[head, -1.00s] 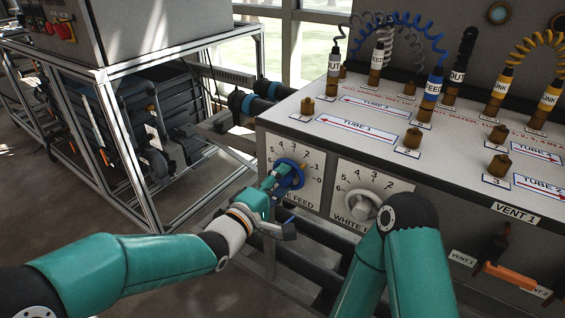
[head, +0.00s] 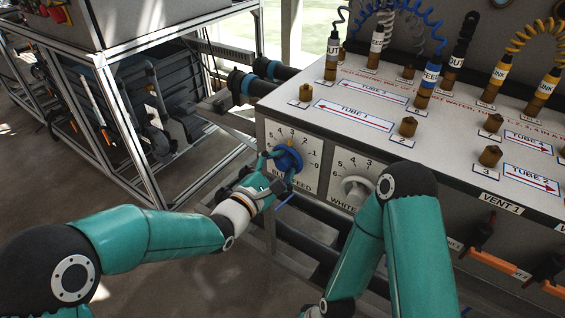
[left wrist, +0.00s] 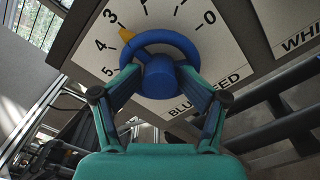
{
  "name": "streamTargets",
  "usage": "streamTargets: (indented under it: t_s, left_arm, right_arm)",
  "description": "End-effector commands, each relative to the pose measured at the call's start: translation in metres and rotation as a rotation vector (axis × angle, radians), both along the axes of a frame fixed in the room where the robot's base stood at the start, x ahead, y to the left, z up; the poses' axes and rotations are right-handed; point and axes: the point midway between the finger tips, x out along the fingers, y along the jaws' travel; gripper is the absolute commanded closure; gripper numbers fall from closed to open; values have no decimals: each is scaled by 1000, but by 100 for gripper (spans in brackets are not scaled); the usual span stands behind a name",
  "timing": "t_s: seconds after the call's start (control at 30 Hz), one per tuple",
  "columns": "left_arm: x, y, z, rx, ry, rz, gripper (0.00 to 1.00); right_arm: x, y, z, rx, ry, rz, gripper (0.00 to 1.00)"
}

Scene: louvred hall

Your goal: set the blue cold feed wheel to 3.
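The blue cold feed wheel (head: 289,158) sits on a white dial plate marked 0 to 5 on the bench front. It also shows in the left wrist view (left wrist: 158,42), where its yellow pointer (left wrist: 126,34) points at about the 3. My left gripper (head: 275,170) is at the wheel, with one finger on each side of the hub. In the left wrist view both fingertips (left wrist: 160,71) meet the wheel's rim, and they appear closed on it. Part of the wheel is hidden behind the fingers. My right arm shows at the front, but its gripper is out of view.
A white feed wheel (head: 357,189) sits on its own dial just right of the blue one, close to my right arm. Dark pipes (head: 330,222) run below the dials. The bench top (head: 330,105) carries brass fittings and hose plugs. A metal frame (head: 145,190) stands at left.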

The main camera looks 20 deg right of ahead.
Motion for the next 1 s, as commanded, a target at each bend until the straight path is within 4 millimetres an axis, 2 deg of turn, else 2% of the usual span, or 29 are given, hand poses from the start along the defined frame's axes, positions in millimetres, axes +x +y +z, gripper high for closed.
streamTargets:
  t_s: [0.47, 1.0]
  left_arm:
    - [-2, 2, -1, 4, -1, -1, 37]
    - [-37, 49, -1, 4, -1, 1, 37]
  right_arm:
    - [0, 0, -1, 0, 0, 0, 45]
    - [0, 0, -12, 0, 0, 0, 45]
